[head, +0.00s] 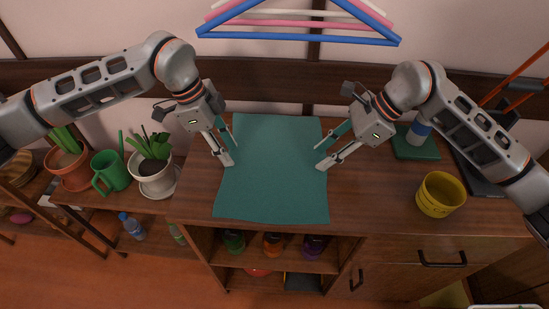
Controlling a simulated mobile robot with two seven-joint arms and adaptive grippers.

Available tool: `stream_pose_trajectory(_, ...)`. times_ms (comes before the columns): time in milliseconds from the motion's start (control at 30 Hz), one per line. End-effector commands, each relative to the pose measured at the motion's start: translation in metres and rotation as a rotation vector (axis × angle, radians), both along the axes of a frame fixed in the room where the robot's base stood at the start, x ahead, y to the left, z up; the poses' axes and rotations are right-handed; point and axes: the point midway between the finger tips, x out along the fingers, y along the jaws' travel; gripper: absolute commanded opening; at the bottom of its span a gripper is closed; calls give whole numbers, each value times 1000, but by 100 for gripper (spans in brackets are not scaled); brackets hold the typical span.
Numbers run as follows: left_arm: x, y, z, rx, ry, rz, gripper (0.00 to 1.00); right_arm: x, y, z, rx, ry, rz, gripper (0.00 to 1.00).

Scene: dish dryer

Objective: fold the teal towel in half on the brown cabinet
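The teal towel (272,178) lies spread out flat on top of the brown cabinet (370,207), its front edge near the cabinet's front. My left gripper (231,155) is at the towel's left edge, with its two fingers apart. My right gripper (318,159) is at the towel's right edge, also with its fingers apart. Both grippers point inward toward the towel. I cannot tell whether the fingertips touch the cloth. No fold shows in the towel.
A yellow mug (440,194) stands right of the towel. A blue-and-white cup (419,131) stands on a green cloth (413,150) farther back. Potted plants (155,170) and a green watering can (111,172) are at left. Hangers (300,32) hang above the back.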

Motion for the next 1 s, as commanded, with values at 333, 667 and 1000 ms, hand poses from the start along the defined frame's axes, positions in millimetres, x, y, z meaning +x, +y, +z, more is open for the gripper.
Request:
stream_pose_trajectory(333,0,-1,-5,0,3,0,0,-1,2,-6,-1,4,1,0)
stream_pose_trajectory(667,-1,-1,-7,1,5,-1,0,-1,1,-8,-3,6,0,0)
stream_pose_trajectory(1000,-1,-1,-7,1,5,-1,0,-2,1,-9,-4,9,0,0)
